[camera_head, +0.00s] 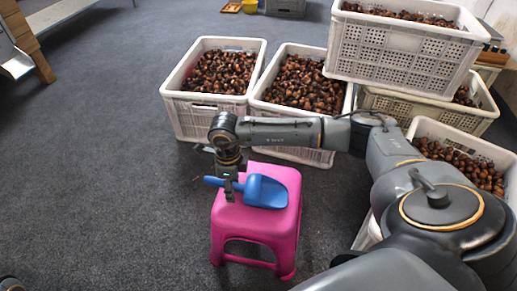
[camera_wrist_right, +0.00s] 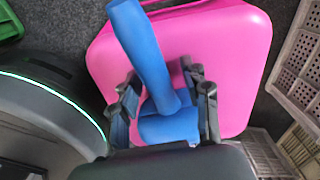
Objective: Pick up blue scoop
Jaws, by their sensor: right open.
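The blue scoop (camera_head: 266,191) lies on the pink stool (camera_head: 256,225), with its handle pointing left in the head view. My right gripper (camera_head: 229,193) is above the stool at the handle end of the scoop. In the right wrist view the scoop (camera_wrist_right: 148,55) runs between the two fingers of the right gripper (camera_wrist_right: 163,100), which are apart on either side of it. The pink stool (camera_wrist_right: 225,60) lies behind it there. Where the fingers meet the handle is partly hidden. My left gripper is not in view.
White crates of chestnuts (camera_head: 172,105) stand behind the stool, and a stacked crate (camera_head: 395,60) rises at the right. The grey floor (camera_head: 110,190) left of the stool is clear. A wooden-legged table (camera_head: 40,62) is at the far left.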

